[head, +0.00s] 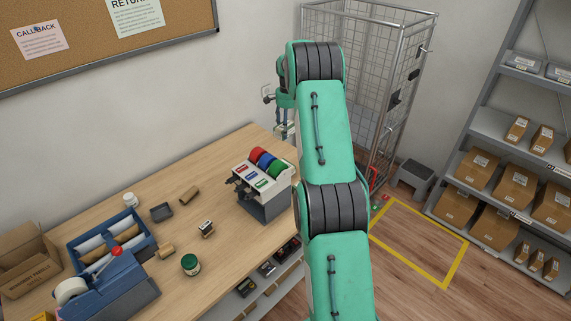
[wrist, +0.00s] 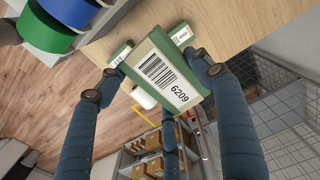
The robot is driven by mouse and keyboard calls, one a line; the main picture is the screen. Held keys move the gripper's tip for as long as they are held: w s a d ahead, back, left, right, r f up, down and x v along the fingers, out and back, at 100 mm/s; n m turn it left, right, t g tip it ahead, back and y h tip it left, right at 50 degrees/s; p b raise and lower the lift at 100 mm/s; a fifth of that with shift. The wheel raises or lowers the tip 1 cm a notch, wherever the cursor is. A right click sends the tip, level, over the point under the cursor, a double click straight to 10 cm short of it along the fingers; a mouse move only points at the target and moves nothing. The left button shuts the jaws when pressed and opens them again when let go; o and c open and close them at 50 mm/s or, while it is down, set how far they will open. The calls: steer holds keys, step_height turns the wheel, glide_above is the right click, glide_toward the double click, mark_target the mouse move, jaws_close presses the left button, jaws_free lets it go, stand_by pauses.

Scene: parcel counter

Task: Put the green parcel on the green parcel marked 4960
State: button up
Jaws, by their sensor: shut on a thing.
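A green parcel with a white barcode label reading 6209 (wrist: 165,80) is held up close in the wrist view. My gripper (wrist: 154,74) is shut on it, with dark blue fingers at its left and right sides. In the head view my arm hides most of the gripper and the held parcel.
A wire cage (head: 385,90) stands behind my arm. Parcel shelves (head: 500,140) stand at right.

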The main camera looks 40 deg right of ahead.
steer(key=d, duration=0.1)
steer(key=d+f+m, duration=0.1)
steer(key=d, duration=0.1)
steer(key=shift+d+f+p, duration=0.1)
steer(key=shift+p, duration=0.25)
glide_above(291, 168)
step_height(291, 168, down, 10)
steer(key=shift+s+f, duration=0.1)
steer(key=shift+f, duration=0.4)
steer(key=shift+f+p, duration=0.3)
steer(key=shift+f, duration=2.6)
steer(key=shift+f, duration=0.15)
steer(key=shift+f+p, duration=0.3)
steer(key=shift+f, duration=1.65)
steer(key=shift+f, duration=0.15)
